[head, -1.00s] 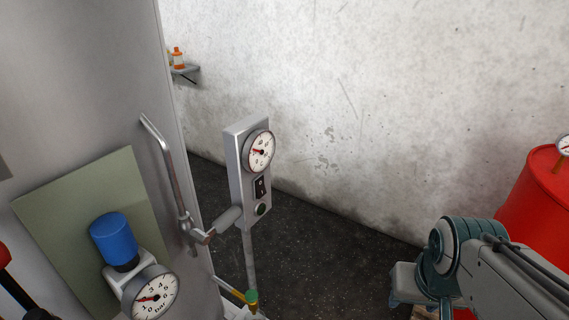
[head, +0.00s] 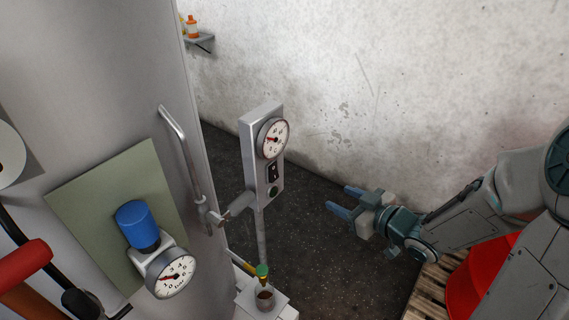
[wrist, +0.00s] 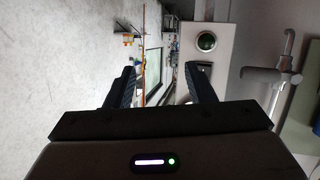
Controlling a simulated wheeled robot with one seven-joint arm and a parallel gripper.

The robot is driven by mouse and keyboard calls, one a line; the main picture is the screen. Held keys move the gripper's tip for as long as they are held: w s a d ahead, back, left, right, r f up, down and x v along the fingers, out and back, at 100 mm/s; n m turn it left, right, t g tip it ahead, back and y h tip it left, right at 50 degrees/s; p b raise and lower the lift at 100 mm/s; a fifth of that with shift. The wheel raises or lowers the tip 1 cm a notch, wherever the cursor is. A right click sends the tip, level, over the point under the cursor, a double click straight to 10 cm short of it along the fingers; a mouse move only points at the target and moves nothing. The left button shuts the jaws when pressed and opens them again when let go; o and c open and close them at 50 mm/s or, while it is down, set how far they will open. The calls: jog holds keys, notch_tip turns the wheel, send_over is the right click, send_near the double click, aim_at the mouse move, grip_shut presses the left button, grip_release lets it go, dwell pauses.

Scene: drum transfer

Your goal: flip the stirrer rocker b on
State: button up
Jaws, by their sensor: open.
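The stirrer rocker (head: 272,172) is a small black switch on a grey upright control box (head: 249,160), below a round white gauge (head: 272,139). I see only one rocker on this box, and its label and position are too small to read. In the wrist view the box (wrist: 222,40) shows sideways, with the rocker (wrist: 204,68) partly behind the right finger. My gripper (head: 343,200) is open and empty, to the right of the box and apart from it. Its fingers (wrist: 160,72) point forward in the wrist view, with the rocker right of the gap.
A round dark green button (head: 273,191) sits under the rocker. A metal handle (head: 184,150) and a pressure gauge with a blue cap (head: 137,222) stand left on the large grey vessel. A red drum (head: 470,285) on a pallet (head: 428,287) is lower right.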

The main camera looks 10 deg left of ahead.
jog(key=s+a+r+n+g+y, duration=0.1)
jog(key=s+a+r+g+y, duration=0.15)
jog(key=s+r+y, duration=0.2)
jog(key=p, duration=0.3)
send_near(274, 170)
jog(key=shift+n+t+y, duration=0.25)
jog(key=shift+n, duration=0.05)
jog(key=x, duration=0.7)
jog(key=shift+w+a+f, duration=0.1)
jog(key=shift+a+f, duration=0.2)
jog(key=shift+a, duration=0.05)
